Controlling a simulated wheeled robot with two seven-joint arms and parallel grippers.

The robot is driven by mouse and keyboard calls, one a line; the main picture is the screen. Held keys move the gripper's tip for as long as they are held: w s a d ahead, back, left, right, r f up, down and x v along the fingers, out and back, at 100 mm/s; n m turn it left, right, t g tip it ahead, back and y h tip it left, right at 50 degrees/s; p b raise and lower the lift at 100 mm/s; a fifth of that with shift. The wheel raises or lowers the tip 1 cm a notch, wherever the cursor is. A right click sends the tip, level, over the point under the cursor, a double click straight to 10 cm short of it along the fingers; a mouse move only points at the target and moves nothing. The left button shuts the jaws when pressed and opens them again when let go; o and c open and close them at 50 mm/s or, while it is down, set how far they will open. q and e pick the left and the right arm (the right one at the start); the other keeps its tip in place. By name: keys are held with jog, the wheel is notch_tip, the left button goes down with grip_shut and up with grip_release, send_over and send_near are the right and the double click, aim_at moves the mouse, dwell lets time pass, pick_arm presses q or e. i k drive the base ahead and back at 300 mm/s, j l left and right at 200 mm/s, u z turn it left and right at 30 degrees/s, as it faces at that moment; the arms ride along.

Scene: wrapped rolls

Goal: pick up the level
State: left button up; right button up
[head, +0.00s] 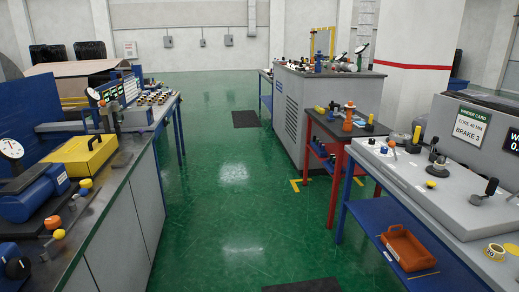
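I cannot clearly make out a level in the head view. Neither of my grippers is in view.
A red-legged stand (333,175) and a grey cabinet (305,120) stand at the aisle's right. Dark floor mats (245,119) lie in the aisle.

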aim_at(319, 109)
jog(key=i, duration=0.95)
jog(key=i+j+z, duration=0.1)
jog(key=i, duration=0.8)
jog(key=i+l+z, duration=0.2)
jog(key=i, duration=0.4)
jog(key=i+j+z, duration=0.15)
jog(key=i, duration=0.45)
jog(key=i+z, duration=0.2)
jog(key=i, duration=0.4)
jog(key=i+j+z, duration=0.2)
jog(key=i, duration=0.4)
jog(key=i+j+z, duration=0.1)
jog(key=z, duration=0.45)
